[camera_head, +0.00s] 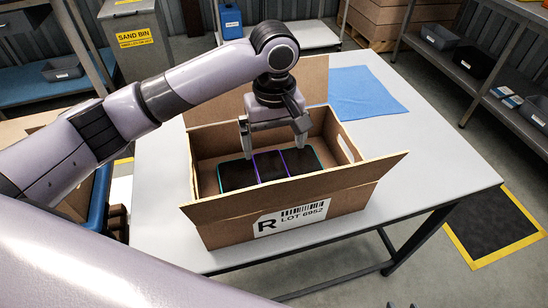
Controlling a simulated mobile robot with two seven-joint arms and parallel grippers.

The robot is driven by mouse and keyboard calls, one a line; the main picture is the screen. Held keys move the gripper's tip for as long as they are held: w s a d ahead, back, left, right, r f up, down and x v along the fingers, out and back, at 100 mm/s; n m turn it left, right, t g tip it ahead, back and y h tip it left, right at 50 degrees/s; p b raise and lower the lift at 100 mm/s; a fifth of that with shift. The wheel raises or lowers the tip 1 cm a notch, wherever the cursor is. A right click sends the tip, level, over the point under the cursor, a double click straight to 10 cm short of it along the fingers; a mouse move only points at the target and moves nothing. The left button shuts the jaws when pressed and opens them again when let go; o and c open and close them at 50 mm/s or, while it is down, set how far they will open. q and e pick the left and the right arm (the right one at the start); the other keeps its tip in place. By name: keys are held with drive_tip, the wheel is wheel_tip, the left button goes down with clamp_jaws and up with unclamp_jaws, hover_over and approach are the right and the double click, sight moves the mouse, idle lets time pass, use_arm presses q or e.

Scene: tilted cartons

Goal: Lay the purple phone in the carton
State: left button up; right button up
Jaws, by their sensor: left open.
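The open cardboard carton (224,222) stands on the white table, with a label reading R LOT 6952 on its front. Inside it, three dark phones lie side by side. The purple phone (270,167), dark with purple edges, is in the middle, between a teal-edged phone (237,176) on the left and another (302,161) on the right. My left gripper (274,149) points down into the carton, just above and behind the purple phone. Its fingers are spread wide and hold nothing. My right gripper is not in view.
The carton's flaps (300,184) stick out at front and back. A blue cloth (364,93) lies on the table behind it. The table (437,165) is clear on the right. Shelves with bins flank the table, and a blue container (230,22) stands behind.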

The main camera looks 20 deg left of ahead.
use_arm(q)
drive_tip(key=shift+r, duration=2.3)
